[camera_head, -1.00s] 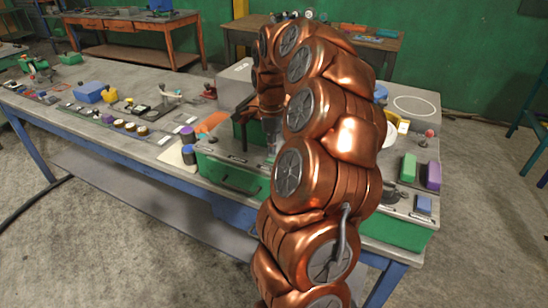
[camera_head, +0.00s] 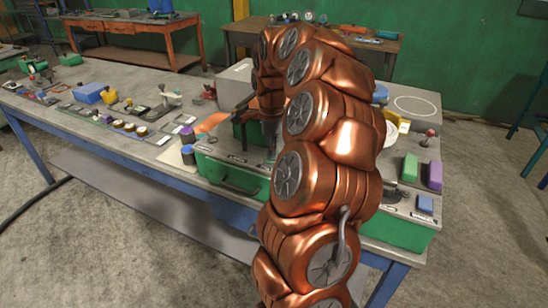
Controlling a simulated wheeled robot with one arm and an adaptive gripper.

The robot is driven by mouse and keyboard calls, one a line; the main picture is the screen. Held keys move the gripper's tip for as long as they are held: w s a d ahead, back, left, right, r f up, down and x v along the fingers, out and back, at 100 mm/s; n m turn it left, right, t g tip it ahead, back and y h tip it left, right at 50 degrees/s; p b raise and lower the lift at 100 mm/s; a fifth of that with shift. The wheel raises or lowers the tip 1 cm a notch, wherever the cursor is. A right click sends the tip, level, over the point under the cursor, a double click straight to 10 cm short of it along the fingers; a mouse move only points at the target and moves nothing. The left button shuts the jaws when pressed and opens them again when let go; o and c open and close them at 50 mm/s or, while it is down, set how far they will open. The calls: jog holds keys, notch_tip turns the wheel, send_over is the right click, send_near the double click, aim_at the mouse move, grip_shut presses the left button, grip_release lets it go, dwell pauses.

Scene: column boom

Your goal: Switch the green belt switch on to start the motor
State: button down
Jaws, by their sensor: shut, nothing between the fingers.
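A long green-sided box (camera_head: 232,178) with a grey top and a dark handle stands at the front edge of the grey workbench (camera_head: 140,85). Small labels and dark upright parts show on its top. I cannot tell which part is the green belt switch; my arm covers much of this area. My gripper (camera_head: 271,152) points down over the top of this box, left of my copper arm. It is shut and empty. It is small and partly hidden, and I cannot tell whether it touches anything.
A green block (camera_head: 410,167), a purple block (camera_head: 435,176) and a red-knobbed lever (camera_head: 431,134) are right of my arm. Several small parts and a blue box (camera_head: 89,93) fill the bench's left side.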

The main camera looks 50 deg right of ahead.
jog(key=shift+f+b, duration=0.35)
jog(key=shift+f, duration=0.05)
jog(key=shift+r, duration=3.5)
jog(key=s+a+n, duration=0.3)
jog(key=a+n, duration=0.4)
jog(key=a, duration=0.4)
jog(key=s+a+n, duration=0.3)
jog(key=a+n, duration=0.4)
jog(key=a, duration=0.4)
jog(key=s+a+f+n+g, duration=0.1)
jog(key=s+a+f+n, duration=0.3)
jog(key=s, duration=0.5)
jog(key=s+a+f+n, duration=0.4)
jog(key=s+a+n, duration=0.2)
jog(key=s+n, duration=0.2)
jog(key=shift+s+a+n+g, duration=0.3)
jog(key=shift+s+g, duration=0.1)
